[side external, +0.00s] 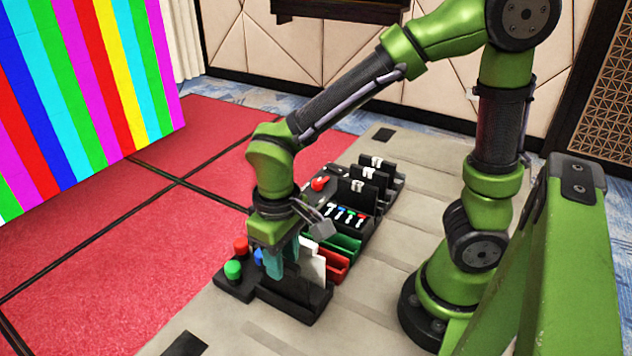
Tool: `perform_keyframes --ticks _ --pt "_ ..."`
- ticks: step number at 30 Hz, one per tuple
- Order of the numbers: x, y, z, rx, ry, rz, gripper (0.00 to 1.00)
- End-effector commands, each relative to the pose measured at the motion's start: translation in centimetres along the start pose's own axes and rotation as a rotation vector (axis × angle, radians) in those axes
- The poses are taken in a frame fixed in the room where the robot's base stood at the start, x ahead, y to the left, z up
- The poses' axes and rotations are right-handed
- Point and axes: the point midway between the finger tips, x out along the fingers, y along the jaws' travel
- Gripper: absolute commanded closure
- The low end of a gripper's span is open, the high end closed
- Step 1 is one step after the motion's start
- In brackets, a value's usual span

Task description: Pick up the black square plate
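My gripper (284,268), with teal fingers, points down at the front end of a row of black holders. Its fingertips are low over the front black stand (312,311), beside a white upright card (316,265). A dark upright piece shows just below the fingers; I cannot tell whether it is the black square plate or part of the stand, or whether the fingers touch it. The gap between the fingers is too small and hidden to judge. Flat black squares lie on the grey floor strip at the back (383,135) and at the front edge (185,345).
A block with red (240,246) and green (233,270) knobs stands just left of my gripper. Behind are red (337,266) and green (345,243) bins, a tool tray (346,216) and upright black holders (358,192). Red carpet at left is clear.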

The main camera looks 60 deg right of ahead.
Motion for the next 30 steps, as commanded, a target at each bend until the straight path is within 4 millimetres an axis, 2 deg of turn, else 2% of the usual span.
perform_keyframes --ticks 1,8,14,30 --pt "0.0 0.0 0.0 0.000 0.000 0.000 0.64" --pt "0.0 0.0 0.0 0.000 0.000 0.000 0.99" --pt "-0.2 0.0 0.0 0.000 0.001 0.000 1.00" --pt "-3.0 0.0 0.0 -0.001 0.002 -0.001 1.00"
